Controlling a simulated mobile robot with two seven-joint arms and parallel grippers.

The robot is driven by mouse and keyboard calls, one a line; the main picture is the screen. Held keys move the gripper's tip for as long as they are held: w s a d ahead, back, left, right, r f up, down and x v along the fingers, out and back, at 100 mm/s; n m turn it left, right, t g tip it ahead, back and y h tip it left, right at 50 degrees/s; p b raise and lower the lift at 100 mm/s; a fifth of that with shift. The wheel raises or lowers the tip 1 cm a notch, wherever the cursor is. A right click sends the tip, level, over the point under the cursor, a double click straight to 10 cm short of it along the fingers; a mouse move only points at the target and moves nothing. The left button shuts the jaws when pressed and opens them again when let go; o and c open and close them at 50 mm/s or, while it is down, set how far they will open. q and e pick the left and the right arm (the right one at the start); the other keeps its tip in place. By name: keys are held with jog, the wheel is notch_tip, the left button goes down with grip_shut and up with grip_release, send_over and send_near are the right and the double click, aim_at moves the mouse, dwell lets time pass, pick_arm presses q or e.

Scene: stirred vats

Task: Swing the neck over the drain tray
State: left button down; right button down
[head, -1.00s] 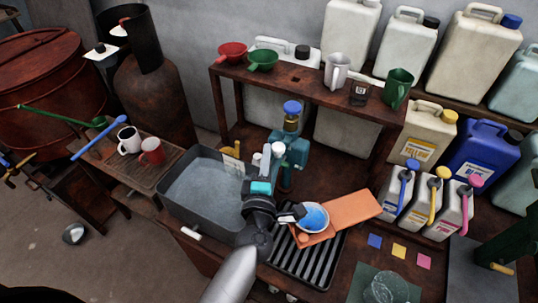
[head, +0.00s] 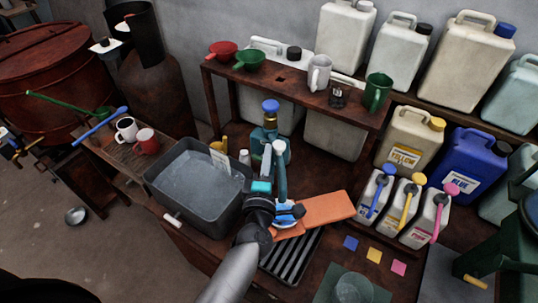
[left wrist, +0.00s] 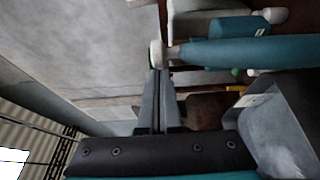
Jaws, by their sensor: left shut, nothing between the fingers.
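The black ribbed drain tray (head: 292,258) lies in front of the gripper, partly hidden by my arm. My right gripper is out of view.
A grey basin (head: 165,192) with pale liquid stands left of the gripper. An orange board (head: 327,208) lies to the right, with several jugs beyond it. A wooden shelf (head: 300,90) with cups and funnels stands behind. Colored squares (head: 374,255) lie at the front right.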

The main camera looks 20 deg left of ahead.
pick_arm(q)
jog(key=shift+w+d+r+h, duration=0.1)
jog(key=shift+d+h, duration=0.15)
jog(key=shift+d, duration=0.25)
jog(key=shift+w+d+r+h, duration=0.1)
jog(key=shift+d+h, duration=0.15)
jog(key=shift+d, duration=0.2)
jog(key=shift+s+f, duration=0.15)
jog(key=shift+s, duration=0.15)
jog(key=s+d+y+p, duration=0.1)
jog(key=s, duration=1.3)
jog(key=shift+s+d, duration=0.15)
jog(key=shift+s, duration=0.2)
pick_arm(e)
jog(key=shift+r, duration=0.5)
pick_arm(q)
jog(key=shift+w, duration=0.1)
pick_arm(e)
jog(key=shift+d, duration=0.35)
